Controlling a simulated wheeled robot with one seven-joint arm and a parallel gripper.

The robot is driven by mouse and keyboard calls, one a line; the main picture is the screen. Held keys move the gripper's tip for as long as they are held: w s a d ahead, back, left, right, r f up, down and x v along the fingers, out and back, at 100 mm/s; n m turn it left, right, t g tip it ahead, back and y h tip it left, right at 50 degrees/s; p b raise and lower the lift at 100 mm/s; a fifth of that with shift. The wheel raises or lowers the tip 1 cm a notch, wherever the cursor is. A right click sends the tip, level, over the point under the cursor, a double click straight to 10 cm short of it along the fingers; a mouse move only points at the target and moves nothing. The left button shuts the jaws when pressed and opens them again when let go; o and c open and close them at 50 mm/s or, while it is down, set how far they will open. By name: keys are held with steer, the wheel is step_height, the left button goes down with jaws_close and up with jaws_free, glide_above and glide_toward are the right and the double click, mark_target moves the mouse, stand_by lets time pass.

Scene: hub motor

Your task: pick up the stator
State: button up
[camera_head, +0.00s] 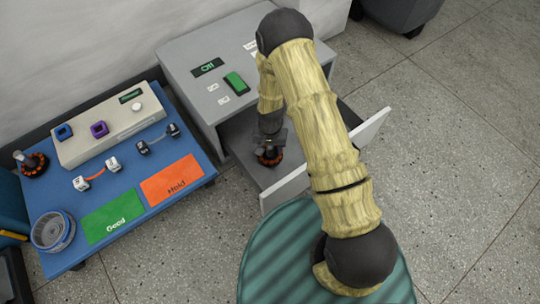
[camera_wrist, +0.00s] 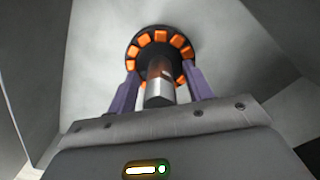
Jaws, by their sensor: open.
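A stator (camera_head: 268,159), a dark ring with orange windings, sits in the open grey drawer in the head view. My gripper (camera_head: 270,143) is down in the drawer just above it and partly covers it. In the wrist view the stator (camera_wrist: 161,37) shows its orange windings around a dark hub, with a metal shaft (camera_wrist: 159,88) pointing toward the camera. My gripper (camera_wrist: 160,72) is open, with one purple finger on each side of the shaft. I cannot tell whether either finger touches it.
The drawer front (camera_head: 288,188) and side walls stand close around my gripper. The grey cabinet (camera_head: 228,62) is above the drawer. A blue table (camera_head: 70,254) at the left holds another orange-wound part (camera_head: 33,164), a grey round part (camera_head: 52,231), and green and orange mats.

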steer(key=shift+f, duration=0.45)
steer(key=shift+r, duration=0.1)
steer(key=shift+c, duration=0.4)
jaws_close()
